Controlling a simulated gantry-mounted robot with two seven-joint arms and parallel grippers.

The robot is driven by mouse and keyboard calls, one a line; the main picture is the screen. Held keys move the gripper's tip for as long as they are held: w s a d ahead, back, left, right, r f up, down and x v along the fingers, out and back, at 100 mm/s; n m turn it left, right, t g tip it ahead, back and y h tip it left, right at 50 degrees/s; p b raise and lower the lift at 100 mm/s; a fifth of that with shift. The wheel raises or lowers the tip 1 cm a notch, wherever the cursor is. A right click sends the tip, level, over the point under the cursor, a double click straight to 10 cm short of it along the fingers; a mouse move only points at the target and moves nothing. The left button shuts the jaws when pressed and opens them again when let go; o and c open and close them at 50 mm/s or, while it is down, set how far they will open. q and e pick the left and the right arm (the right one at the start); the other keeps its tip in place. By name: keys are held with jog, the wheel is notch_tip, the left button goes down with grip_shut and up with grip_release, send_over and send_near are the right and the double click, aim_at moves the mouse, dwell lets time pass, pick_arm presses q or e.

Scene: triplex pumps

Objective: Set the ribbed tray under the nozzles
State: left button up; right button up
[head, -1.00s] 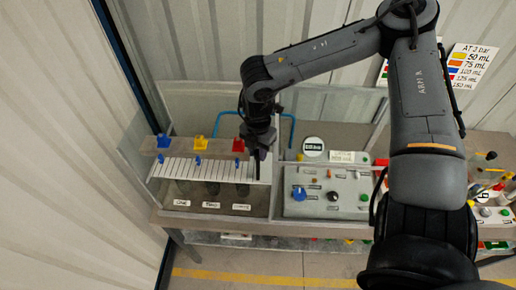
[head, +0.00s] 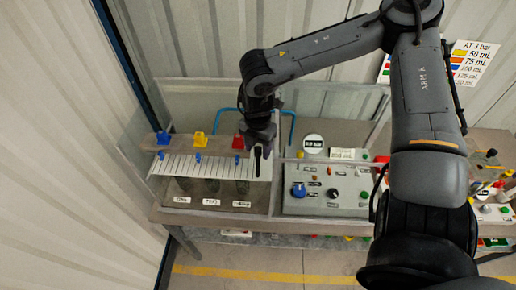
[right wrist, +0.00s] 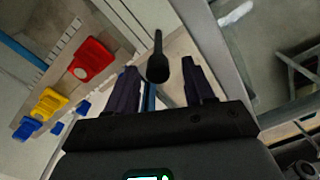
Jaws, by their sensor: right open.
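The ribbed tray (head: 220,168) is a white slatted strip lying across the clear bin at left in the head view. It lies under the row of small blue nozzles (head: 198,157) and above several clear cups (head: 212,187). A black handle (head: 257,160) stands at its right end. My right gripper (head: 259,140) is open just behind the handle. In the right wrist view the black handle (right wrist: 158,60) shows between the spread fingers (right wrist: 160,88), with gaps on both sides. My left gripper is out of view.
Blue (head: 162,138), yellow (head: 200,140) and red (head: 238,142) blocks stand on a shelf above the nozzles. Clear panels surround the bin. A grey control panel (head: 330,198) with knobs is right of it. A blue pipe (head: 293,125) rises behind.

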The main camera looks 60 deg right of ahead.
notch_tip(320, 180, up, 10)
jog(key=b, duration=0.1)
dwell(0.4)
jog(key=shift+r, duration=0.1)
